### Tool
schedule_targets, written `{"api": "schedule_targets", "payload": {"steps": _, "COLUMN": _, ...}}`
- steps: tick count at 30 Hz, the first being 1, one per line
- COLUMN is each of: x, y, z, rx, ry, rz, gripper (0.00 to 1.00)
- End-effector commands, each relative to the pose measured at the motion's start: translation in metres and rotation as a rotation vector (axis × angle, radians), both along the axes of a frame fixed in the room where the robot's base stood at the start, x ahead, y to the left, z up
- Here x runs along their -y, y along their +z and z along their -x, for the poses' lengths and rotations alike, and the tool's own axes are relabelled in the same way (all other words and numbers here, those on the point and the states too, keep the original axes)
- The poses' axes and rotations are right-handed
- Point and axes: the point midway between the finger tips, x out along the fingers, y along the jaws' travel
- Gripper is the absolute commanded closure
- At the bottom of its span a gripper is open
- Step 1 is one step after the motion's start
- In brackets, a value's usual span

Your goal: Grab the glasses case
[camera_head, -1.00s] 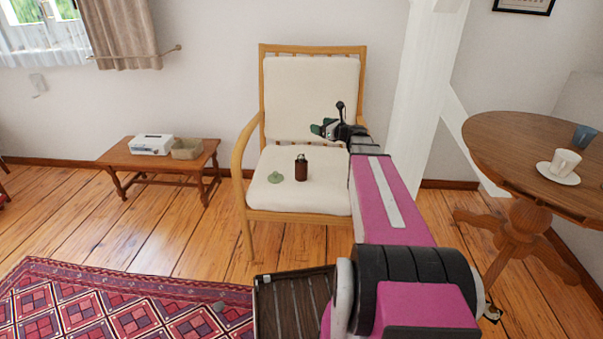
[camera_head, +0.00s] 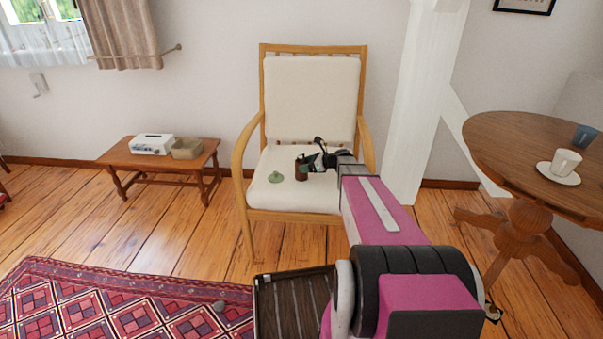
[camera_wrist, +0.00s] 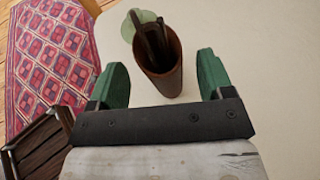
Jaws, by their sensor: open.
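A brown, open-topped upright holder (camera_head: 301,172), which looks like the glasses case, stands on the seat cushion of the armchair. In the wrist view the case (camera_wrist: 163,82) has dark, slim pieces sticking out of its top. My gripper (camera_head: 309,163) is just right of the case in the head view and partly overlaps it. In the wrist view my gripper's green fingers (camera_wrist: 163,68) are spread apart, with the case between them in the picture. I cannot tell how far the fingertips are from it. The gripper holds nothing.
A small pale green object (camera_head: 276,177) lies on the cushion left of the case. The wooden armchair (camera_head: 240,165) has armrests at both sides. A low table (camera_head: 120,156) stands left, a round table (camera_head: 500,135) right. A patterned rug (camera_head: 120,310) covers the floor at front left.

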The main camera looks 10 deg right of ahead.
Motion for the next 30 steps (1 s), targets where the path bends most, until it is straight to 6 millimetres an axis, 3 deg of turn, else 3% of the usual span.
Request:
{"api": "schedule_targets", "payload": {"steps": 6, "x": -0.021, "y": -0.011, "z": -0.013, "rx": 0.001, "ry": 0.0, "rz": -0.001, "gripper": 0.26}}
{"api": "schedule_targets", "payload": {"steps": 12, "x": -0.021, "y": -0.011, "z": -0.013, "rx": 0.0, "ry": -0.001, "rz": -0.001, "gripper": 0.26}}
{"api": "schedule_targets", "payload": {"steps": 13, "x": -0.021, "y": -0.011, "z": -0.013, "rx": 0.0, "ry": -0.001, "rz": -0.001, "gripper": 0.29}}
{"api": "schedule_targets", "payload": {"steps": 18, "x": -0.021, "y": -0.011, "z": -0.013, "rx": 0.0, "ry": -0.001, "rz": -0.001, "gripper": 0.8}}
{"api": "schedule_targets", "payload": {"steps": 30, "x": -0.021, "y": -0.007, "z": -0.013, "rx": 0.001, "ry": -0.002, "rz": 0.0, "gripper": 0.8}}
